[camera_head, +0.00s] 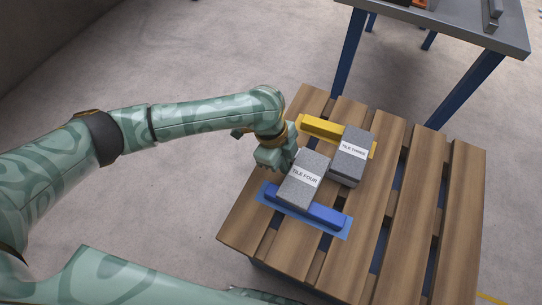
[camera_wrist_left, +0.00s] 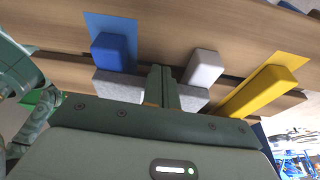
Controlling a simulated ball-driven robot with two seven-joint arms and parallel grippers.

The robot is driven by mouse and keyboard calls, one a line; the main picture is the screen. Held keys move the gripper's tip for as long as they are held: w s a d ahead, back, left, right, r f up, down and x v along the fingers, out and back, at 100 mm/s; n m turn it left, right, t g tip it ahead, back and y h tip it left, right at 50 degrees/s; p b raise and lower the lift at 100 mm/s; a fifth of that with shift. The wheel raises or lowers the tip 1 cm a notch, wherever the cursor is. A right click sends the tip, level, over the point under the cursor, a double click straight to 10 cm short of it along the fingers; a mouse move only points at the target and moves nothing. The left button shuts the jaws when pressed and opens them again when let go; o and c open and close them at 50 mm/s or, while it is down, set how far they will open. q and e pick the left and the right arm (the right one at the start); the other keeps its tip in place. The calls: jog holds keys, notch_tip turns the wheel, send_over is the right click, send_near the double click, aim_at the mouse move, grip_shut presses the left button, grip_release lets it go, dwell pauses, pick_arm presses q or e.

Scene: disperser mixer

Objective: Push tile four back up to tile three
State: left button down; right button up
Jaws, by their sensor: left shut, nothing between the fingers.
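Tile four (camera_head: 293,193), a grey speckled block with a white label, lies on the pallet by the blue bar (camera_head: 322,215) and covers part of it. Tile three (camera_head: 353,164), a similar block, lies to its upper right by the yellow bar (camera_head: 318,127). I cannot tell whether the tiles touch. My left gripper (camera_head: 284,166) is low at tile four's upper left side; contact is unclear. In the left wrist view its fingers (camera_wrist_left: 162,86) are shut and empty between grey blocks, with the blue bar (camera_wrist_left: 113,52) left and yellow bar (camera_wrist_left: 262,90) right. My right gripper is out of view.
The slatted wooden pallet (camera_head: 417,200) has bare boards to the right, with gaps between slats. A grey table (camera_head: 465,30) with blue legs stands behind it. Concrete floor lies around the pallet.

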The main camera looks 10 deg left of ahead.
pick_arm(q)
jog(key=shift+s+d+r, duration=0.1)
jog(key=shift+d, duration=0.25)
jog(key=shift+f, duration=0.3)
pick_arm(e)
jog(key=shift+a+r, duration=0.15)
pick_arm(q)
jog(key=p+v, duration=0.8)
jog(key=v, duration=0.8)
jog(key=shift+r, duration=0.2)
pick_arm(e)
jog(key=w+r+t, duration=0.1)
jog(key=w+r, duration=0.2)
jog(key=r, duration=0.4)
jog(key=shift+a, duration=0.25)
pick_arm(q)
jog(key=shift+a, duration=0.1)
